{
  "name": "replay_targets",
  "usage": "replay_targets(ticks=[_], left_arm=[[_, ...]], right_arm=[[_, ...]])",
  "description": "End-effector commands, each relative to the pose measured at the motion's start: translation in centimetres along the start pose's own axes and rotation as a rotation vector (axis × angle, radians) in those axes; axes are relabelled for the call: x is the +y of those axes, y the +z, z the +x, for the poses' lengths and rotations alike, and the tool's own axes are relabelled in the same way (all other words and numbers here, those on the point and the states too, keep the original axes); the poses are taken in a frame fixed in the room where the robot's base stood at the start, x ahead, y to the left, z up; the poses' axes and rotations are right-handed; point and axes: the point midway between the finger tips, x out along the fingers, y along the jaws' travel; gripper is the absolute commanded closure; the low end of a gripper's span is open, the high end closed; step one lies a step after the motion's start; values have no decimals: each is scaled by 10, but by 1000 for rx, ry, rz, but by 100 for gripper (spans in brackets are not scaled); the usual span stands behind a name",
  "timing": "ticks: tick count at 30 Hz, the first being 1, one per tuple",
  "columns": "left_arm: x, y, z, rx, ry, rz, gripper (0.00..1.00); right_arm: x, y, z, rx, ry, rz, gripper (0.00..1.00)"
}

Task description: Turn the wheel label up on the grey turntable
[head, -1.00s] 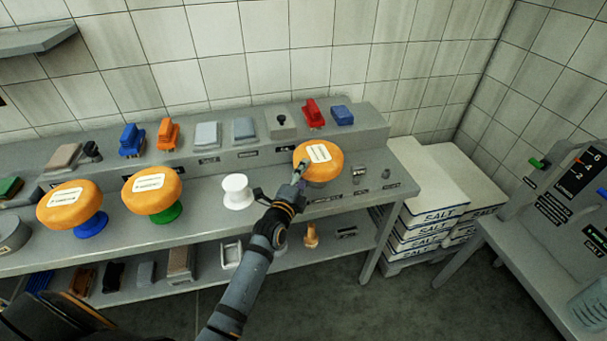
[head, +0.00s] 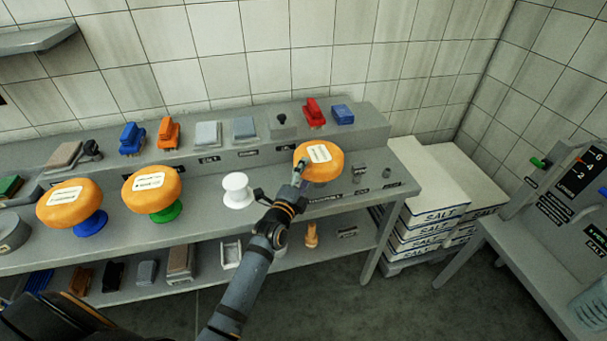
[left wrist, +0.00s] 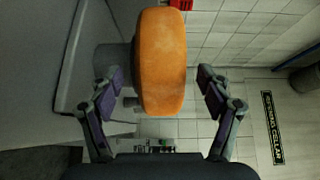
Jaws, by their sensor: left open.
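The orange cheese wheel (head: 326,172) with a white label on its upper face sits at the right part of the bench, where the grey turntable is mostly hidden under it. The label faces up in the head view. My left gripper (head: 301,170) is at the wheel's left front edge. In the left wrist view the wheel (left wrist: 162,60) is edge-on between the spread fingers of my left gripper (left wrist: 161,84), with gaps on both sides. My right gripper is not in view.
Two more labelled wheels stand on a blue stand (head: 90,225) and a green stand (head: 166,213) to the left. An empty white stand (head: 237,191) is left of my gripper. Brushes and blocks line the back ledge.

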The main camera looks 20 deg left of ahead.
Motion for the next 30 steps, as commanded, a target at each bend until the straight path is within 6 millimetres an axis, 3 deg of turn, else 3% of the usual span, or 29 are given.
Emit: replay_targets(ticks=[5, 12, 18, 30], left_arm=[[1, 0, -16, 0, 0, 0, 22], [0, 0, -75, -1, -3, 0, 22], [-2, 0, -110, 0, -8, -2, 22], [-3, 0, -120, -1, -10, -1, 22]], right_arm=[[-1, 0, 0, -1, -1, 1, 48], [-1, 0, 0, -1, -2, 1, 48], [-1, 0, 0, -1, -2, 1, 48], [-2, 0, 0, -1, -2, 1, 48]])
